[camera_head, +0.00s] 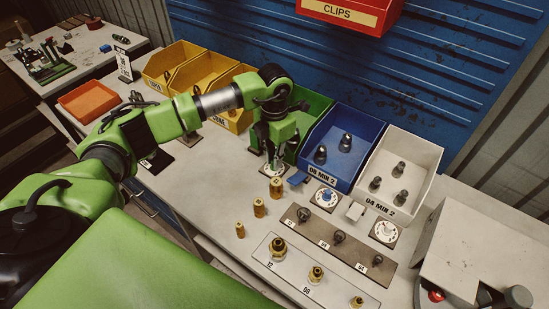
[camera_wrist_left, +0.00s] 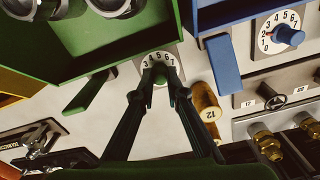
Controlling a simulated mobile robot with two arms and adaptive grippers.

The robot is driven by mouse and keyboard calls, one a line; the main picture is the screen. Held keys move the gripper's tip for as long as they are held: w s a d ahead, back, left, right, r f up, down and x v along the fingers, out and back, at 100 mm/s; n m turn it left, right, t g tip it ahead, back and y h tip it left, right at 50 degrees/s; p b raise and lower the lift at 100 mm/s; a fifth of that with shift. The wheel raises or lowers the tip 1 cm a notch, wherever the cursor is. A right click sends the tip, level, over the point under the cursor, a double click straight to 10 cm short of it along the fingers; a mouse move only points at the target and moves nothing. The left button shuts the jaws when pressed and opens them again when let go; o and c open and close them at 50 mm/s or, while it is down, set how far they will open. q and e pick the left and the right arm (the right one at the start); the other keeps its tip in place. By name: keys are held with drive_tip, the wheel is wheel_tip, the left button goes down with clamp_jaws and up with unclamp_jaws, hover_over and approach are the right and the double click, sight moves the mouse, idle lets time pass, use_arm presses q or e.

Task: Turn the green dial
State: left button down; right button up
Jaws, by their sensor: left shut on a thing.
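The green dial (camera_wrist_left: 159,57) has a white numbered face and sits on a plate in front of the green bin (camera_head: 318,107). The green bin also shows at the top left of the left wrist view (camera_wrist_left: 95,45). My left gripper (camera_wrist_left: 160,80) points down at the dial, its two dark fingers closed on the dial's knob from both sides. The fingers hide most of the knob. In the head view my left gripper (camera_head: 275,163) is at the foot of the green bin and covers much of the dial. My right gripper is not in view.
The blue dial (camera_head: 326,197) and the dial of the white bin (camera_head: 386,231) stand to the right. A green lever (camera_wrist_left: 87,92) and a blue lever (camera_wrist_left: 223,62) flank the green dial. A brass cylinder marked 12 (camera_wrist_left: 207,103) stands close to the right finger.

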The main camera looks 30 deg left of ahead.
use_arm(q)
drive_tip(key=c, duration=2)
unclamp_jaws()
wheel_tip(320, 180, up, 12)
drive_tip(key=shift+r, duration=0.1)
